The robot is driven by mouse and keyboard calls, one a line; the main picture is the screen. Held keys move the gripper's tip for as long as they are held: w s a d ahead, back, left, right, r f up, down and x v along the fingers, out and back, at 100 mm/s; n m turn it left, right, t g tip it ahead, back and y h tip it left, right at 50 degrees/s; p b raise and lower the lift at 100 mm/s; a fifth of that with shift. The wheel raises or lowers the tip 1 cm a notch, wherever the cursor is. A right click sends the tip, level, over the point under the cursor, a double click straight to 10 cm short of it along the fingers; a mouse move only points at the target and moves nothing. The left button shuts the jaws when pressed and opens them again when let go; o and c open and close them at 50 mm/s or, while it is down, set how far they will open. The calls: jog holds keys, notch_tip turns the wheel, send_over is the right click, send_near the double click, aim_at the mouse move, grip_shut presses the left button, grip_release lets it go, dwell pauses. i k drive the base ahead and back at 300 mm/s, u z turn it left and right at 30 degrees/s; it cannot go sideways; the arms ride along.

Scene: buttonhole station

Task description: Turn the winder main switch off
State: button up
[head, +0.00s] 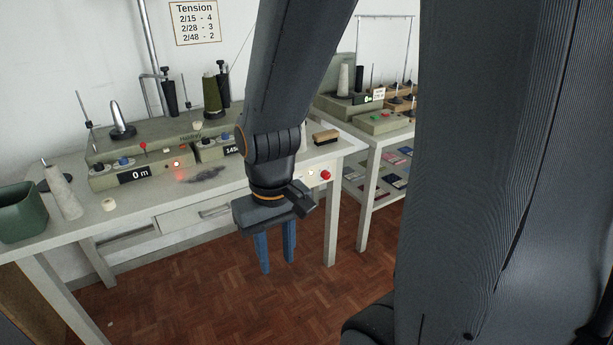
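The green-grey winder (140,150) stands on the white table at the left. Its front has a "0 m" display (135,174), dark and blue knobs, a small red-topped lever (143,147) and a glowing red light (177,164). A pale panel at the table's right front carries a red button (325,175) and a small whitish button (311,172). No label shows which control is the main switch. My gripper (276,248) points down in front of the table, below and left of that panel. Its two blue fingers are apart with nothing between them.
The table (105,217) has a drawer (195,216). A green bin (22,212), a pale thread cone (62,193) and a brush (325,137) stand on it. A second table (372,149) with another machine stands behind right. The parquet floor in front is clear.

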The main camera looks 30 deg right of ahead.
aim_at(324, 174)
jog(key=u, duration=1.5)
jog(key=k, duration=0.8)
jog(key=z, duration=1.55)
jog(key=i, duration=0.5)
